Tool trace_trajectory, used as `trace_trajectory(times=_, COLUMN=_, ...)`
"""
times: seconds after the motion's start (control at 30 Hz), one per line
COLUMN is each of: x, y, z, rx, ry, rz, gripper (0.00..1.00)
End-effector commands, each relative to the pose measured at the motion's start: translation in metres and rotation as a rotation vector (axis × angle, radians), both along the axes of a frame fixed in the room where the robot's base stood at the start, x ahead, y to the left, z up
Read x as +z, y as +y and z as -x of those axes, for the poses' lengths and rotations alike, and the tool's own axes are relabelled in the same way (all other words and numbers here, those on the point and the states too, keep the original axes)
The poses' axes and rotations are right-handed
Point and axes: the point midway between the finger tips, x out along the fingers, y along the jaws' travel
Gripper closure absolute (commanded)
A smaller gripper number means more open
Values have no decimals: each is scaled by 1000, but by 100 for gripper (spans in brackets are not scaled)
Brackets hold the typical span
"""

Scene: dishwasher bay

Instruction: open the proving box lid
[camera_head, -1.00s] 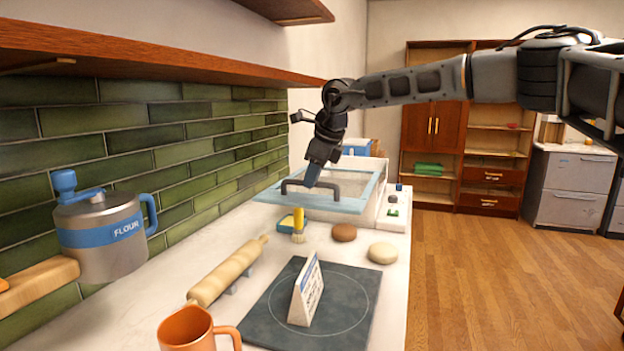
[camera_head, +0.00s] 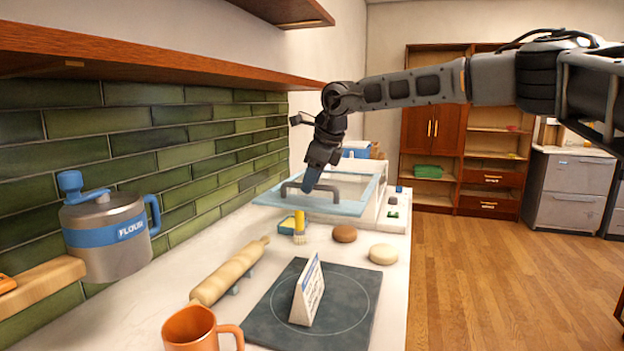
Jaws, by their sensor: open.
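The proving box (camera_head: 394,203) stands at the far end of the counter, a pale box with a blue-framed clear lid (camera_head: 350,208). The lid looks tilted, with its near edge out over the counter. A dark bar handle (camera_head: 350,176) stands on the lid. My wrist hides part of the box behind.
On the counter in front lie a brush (camera_head: 299,228), two dough balls (camera_head: 383,254), a rolling pin (camera_head: 228,273), a dark mat (camera_head: 262,318) with a folded card (camera_head: 307,292), and an orange mug (camera_head: 190,328). Shelves overhang the left side.

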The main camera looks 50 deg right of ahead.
Motion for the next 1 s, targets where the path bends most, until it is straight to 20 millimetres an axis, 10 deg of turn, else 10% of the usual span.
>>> trace_trajectory(times=0.6, x=65, y=3, z=30, rx=0, ry=-1, rz=1, gripper=58)
trace_trajectory(times=1.0, x=71, y=3, z=33, rx=0, ry=0, rz=0, gripper=58)
